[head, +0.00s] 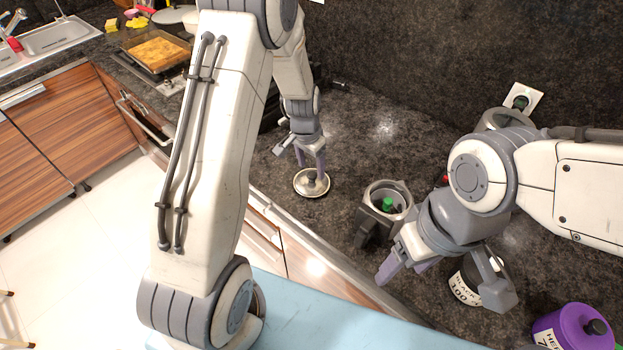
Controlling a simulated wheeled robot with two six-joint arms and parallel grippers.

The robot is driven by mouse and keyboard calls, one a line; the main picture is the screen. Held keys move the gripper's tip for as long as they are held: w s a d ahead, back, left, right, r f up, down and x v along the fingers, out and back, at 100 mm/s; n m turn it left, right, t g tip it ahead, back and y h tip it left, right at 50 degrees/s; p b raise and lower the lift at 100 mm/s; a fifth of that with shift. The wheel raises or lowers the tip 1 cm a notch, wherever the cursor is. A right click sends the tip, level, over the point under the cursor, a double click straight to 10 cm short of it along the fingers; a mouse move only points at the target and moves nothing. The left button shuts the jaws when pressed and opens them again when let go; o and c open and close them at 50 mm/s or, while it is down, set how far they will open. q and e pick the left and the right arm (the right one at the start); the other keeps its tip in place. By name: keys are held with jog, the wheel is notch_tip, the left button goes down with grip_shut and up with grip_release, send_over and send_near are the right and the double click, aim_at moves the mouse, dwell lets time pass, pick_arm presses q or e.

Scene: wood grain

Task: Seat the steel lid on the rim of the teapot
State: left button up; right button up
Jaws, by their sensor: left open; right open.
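The steel lid (303,190), round with a dark knob on top, lies on the dark stone counter. My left gripper (311,167) is open, pointing down right over the lid, with its fingers close around the knob. I cannot tell whether they touch it. The teapot (371,190) is a steel pot with a dark handle, standing open to the right of the lid. A green object (388,204) shows within its rim. My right gripper (440,278) is open in front of the teapot's right side; the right arm hides part of the counter behind it.
A purple canister (572,328) is at the lower right. A grey vessel (497,117) stands by the wall socket, partly hidden. The counter between lid and teapot is clear.

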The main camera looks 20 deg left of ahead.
aim_at(312, 179)
pick_arm(q)
jog(key=shift+w+f+p, duration=0.15)
jog(key=shift+f, duration=0.55)
jog(key=shift+w+f+p, duration=0.1)
jog(key=shift+f+p, duration=0.05)
jog(key=shift+f, duration=0.55)
grip_shut()
jog(key=shift+r, duration=0.1)
